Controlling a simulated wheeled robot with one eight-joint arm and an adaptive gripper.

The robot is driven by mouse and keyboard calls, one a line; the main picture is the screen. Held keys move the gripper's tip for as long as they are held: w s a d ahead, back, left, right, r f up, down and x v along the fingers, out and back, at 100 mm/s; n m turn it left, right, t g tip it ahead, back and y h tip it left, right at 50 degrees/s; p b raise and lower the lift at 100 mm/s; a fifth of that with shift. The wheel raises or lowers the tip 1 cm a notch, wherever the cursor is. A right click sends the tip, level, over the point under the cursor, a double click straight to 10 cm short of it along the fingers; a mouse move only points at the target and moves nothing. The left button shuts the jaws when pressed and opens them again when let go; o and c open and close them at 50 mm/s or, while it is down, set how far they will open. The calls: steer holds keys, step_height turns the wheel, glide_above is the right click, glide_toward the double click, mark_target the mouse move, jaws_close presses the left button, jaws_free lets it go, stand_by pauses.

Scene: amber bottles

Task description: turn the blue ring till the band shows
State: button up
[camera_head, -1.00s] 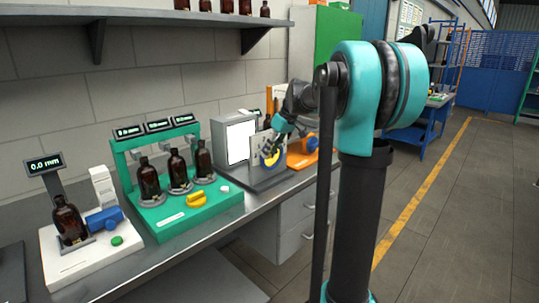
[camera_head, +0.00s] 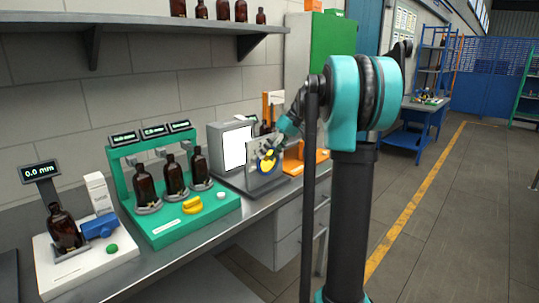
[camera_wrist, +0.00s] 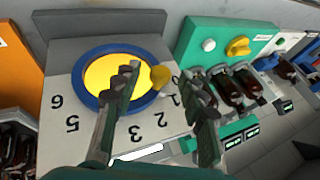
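The blue ring (camera_wrist: 88,75) surrounds a plain yellow face on a pale panel (camera_wrist: 60,140) with upside-down numbers. A yellow knob (camera_wrist: 161,77) sits at the ring's right side, near the number 1. In the head view the blue ring (camera_head: 261,169) is small and partly covered by my gripper (camera_head: 274,150). In the wrist view my gripper (camera_wrist: 162,73) is open, one finger over the yellow face and the other right of the knob. The knob shows between the fingertips; I cannot tell if either touches it. Part of the face and some numbers are hidden by a finger.
A green station (camera_head: 180,225) with several amber bottles and a yellow handle stands left of the panel. A white screen box (camera_head: 232,145) is just behind, and an orange stand (camera_head: 312,158) is to the right. A shelf (camera_head: 150,40) hangs above.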

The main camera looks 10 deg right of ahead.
steer(key=v, duration=1.2)
steer(key=s+a+f+m+t+h, duration=0.1)
steer(key=s+a+f+m+h, duration=0.1)
steer(key=s+f, duration=1.3)
steer(key=s+a+f+m+t+h, duration=0.2)
steer(key=s+f+m+h, duration=0.2)
steer(key=s+f, duration=1.2)
step_height(320, 180, down, 4)
steer(key=shift+h, duration=0.3)
steer(key=shift+w+r, duration=0.1)
steer(key=shift+w, duration=0.05)
